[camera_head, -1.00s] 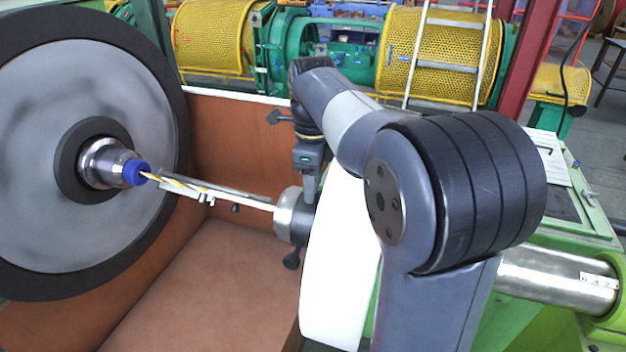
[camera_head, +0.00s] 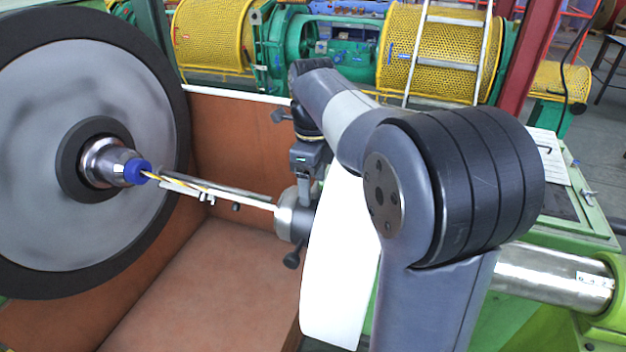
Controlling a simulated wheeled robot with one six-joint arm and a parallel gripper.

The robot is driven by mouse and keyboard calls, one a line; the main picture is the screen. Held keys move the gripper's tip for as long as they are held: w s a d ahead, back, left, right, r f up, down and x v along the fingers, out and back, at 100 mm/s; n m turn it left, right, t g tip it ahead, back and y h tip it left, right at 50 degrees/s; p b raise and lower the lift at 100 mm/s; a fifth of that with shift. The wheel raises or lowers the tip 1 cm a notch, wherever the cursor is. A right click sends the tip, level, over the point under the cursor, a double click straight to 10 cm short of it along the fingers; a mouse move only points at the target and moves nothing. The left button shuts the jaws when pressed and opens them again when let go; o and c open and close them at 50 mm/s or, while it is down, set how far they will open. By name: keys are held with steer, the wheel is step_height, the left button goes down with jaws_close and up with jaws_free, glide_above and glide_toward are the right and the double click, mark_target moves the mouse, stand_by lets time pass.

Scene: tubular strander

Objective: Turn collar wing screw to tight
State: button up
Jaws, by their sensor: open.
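The collar (camera_head: 285,215) is a silvery-grey ring with a darker body, at the right end of the thin rod in the middle of the head view. A dark wing-shaped screw (camera_head: 292,260) sticks out below the collar. My gripper (camera_head: 304,200) points down just above the collar, with its fingertips at or very near the collar's top. The jaws are open. Whether a screw lies between the fingers is too small to tell. My own arm and the white disc hide the area right of the collar.
A large grey reel (camera_head: 75,150) with a dark rim stands at left, with a blue-tipped hub (camera_head: 137,172). The rod (camera_head: 230,195) runs from near it to the collar. A brown wall (camera_head: 235,140) stands behind. A white disc (camera_head: 340,270) is close on the right.

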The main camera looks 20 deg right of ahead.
mark_target(313, 186)
steer(key=shift+r, duration=0.1)
step_height(313, 186, up, 11)
stand_by(0.5)
steer(key=shift+f, duration=0.25)
step_height(313, 186, down, 10)
steer(key=shift+f, duration=0.5)
steer(key=shift+r+n+b, duration=0.15)
steer(key=shift+n+b, duration=0.3)
steer(key=shift+n, duration=0.25)
steer(key=shift+r+m+p, duration=0.1)
steer(key=shift+m+p, duration=0.2)
